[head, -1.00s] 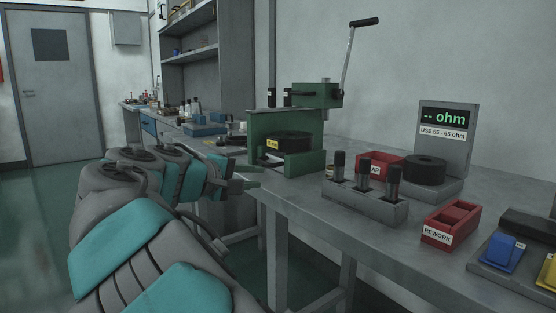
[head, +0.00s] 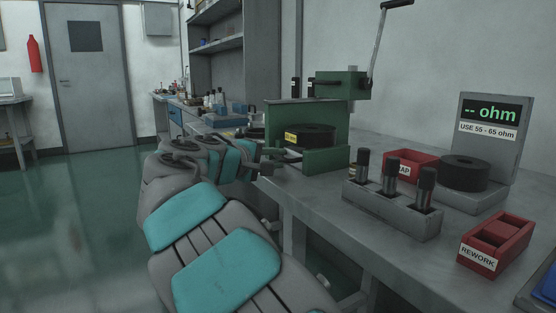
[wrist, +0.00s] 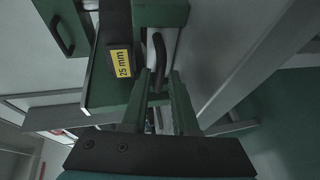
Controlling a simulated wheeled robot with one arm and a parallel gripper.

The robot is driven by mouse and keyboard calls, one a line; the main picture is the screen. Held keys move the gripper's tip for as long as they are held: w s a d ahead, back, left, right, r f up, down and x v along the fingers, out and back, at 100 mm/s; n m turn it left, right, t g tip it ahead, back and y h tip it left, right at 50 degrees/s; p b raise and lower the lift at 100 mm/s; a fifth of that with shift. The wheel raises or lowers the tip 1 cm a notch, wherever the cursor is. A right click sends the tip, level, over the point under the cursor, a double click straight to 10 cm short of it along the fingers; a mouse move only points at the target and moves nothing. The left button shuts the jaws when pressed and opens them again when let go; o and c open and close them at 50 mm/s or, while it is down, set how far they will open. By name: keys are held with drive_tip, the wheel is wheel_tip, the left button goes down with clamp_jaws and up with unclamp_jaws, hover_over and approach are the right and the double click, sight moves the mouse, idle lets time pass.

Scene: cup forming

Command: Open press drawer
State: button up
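The green press (head: 325,150) stands on the bench, with a lever at its top and a round black die block (head: 305,134) on its base. In the wrist view the block carries a yellow "25 mm" label (wrist: 121,63). My gripper (head: 272,160) is at the press's left front side. In the wrist view its two fingers (wrist: 161,74) are apart, with the handle between or just beyond their tips. I cannot tell whether they touch it. The drawer looks shut, though its edges are hard to make out.
A grey rack with dark cylinders (head: 393,208), a red CAP bin (head: 411,163), a red REWORK bin (head: 496,246) and an ohm meter (head: 488,130) stand on the bench. Another black handle (wrist: 62,36) shows in the wrist view. The floor left of my arm is clear.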

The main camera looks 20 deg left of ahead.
drive_tip(key=shift+w+d, duration=0.1)
drive_tip(key=shift+w, duration=0.25)
clamp_jaws()
drive_tip(key=shift+f, duration=0.1)
idle(1.1)
